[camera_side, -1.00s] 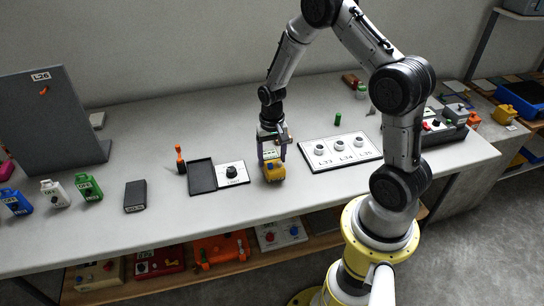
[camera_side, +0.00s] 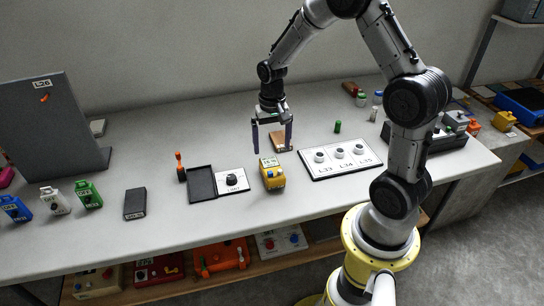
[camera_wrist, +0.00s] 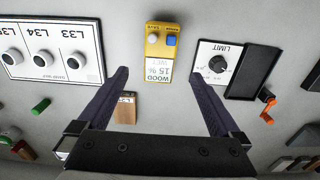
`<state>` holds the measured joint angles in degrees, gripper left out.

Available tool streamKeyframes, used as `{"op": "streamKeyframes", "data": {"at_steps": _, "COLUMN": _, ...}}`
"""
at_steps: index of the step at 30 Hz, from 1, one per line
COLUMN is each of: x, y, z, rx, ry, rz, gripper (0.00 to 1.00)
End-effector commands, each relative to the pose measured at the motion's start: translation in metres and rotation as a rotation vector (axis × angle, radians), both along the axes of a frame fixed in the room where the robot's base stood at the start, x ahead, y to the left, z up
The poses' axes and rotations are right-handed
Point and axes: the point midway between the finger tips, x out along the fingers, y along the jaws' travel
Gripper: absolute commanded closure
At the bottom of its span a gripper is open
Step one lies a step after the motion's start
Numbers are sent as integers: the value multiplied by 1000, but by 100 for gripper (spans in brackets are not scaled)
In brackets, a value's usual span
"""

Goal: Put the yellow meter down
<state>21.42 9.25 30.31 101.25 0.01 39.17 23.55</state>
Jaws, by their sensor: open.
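The yellow meter (camera_side: 272,176) rests on the table, between the black tray with the dial and the white three-knob panel. In the wrist view the yellow meter (camera_wrist: 163,50) shows a display reading "WOOD 15 % WET" and two buttons, one white and one blue. My gripper (camera_side: 271,147) is open and empty, raised above the table just behind the meter. In the wrist view its two dark fingers (camera_wrist: 158,75) are spread wide, with the meter beyond and between their tips, apart from both. A brown wood block (camera_side: 279,140) shows partly behind the gripper.
A white "LIMIT" dial plate (camera_side: 232,181) and black tray (camera_side: 201,183) lie left of the meter. The white L33–L35 panel (camera_side: 340,157) is to the right. An orange-handled tool (camera_side: 180,166) stands farther left, a green cylinder (camera_side: 337,127) at the back. The table's front is clear.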

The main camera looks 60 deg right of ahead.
Motion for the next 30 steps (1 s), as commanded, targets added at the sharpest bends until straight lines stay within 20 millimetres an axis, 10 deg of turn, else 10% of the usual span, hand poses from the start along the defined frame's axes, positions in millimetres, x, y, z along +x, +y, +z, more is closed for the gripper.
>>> {"op": "streamKeyframes", "data": {"at_steps": 14, "x": -9, "y": 20, "z": 73, "rx": -22, "ry": -54, "rz": 83, "gripper": 0}}
{"op": "streamKeyframes", "data": {"at_steps": 21, "x": -68, "y": 82, "z": 159, "rx": -90, "ry": -227, "rz": 371, "gripper": 0}}
{"op": "streamKeyframes", "data": {"at_steps": 30, "x": -161, "y": 130, "z": 194, "rx": -171, "ry": -417, "rz": 688, "gripper": 0}}
